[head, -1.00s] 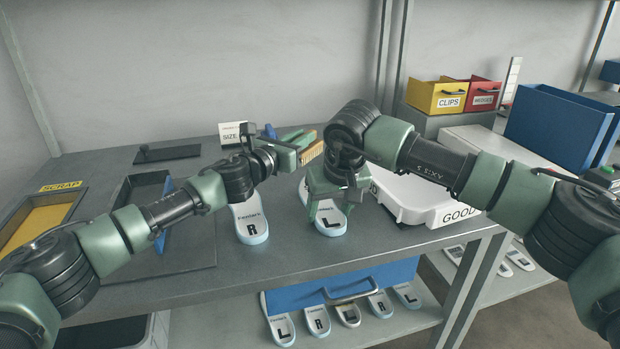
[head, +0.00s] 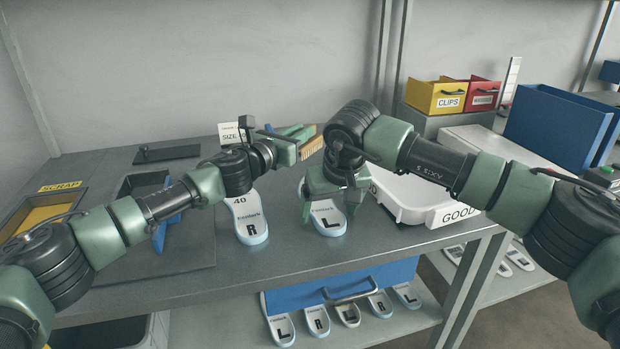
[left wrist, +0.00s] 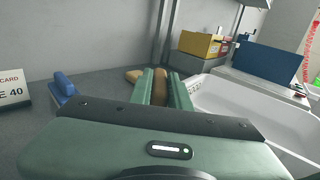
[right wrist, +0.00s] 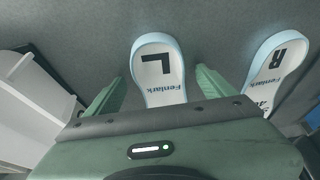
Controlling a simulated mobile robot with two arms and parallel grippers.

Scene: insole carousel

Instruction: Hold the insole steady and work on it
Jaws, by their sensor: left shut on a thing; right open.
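A white insole with a pale blue edge, marked L (head: 328,222), lies on the grey bench under my right gripper (head: 329,203). In the right wrist view this L insole (right wrist: 160,72) lies between the open fingers, apart from both. A matching insole marked R (head: 250,222) and 40 lies to its left. My left gripper (head: 300,138) is higher up, shut on a brush (head: 309,147) with a tan bristled end. The left wrist view shows the brush's brown body (left wrist: 160,88) between the fingers. The far end of the L insole is hidden by my right gripper in the head view.
A white GOOD tray (head: 425,205) stands right of the L insole. A SIZE card (head: 230,133) stands at the back. A SCRAP bin (head: 42,212) is at the left. A blue drawer (head: 330,292) juts out below, above a shelf with several insoles.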

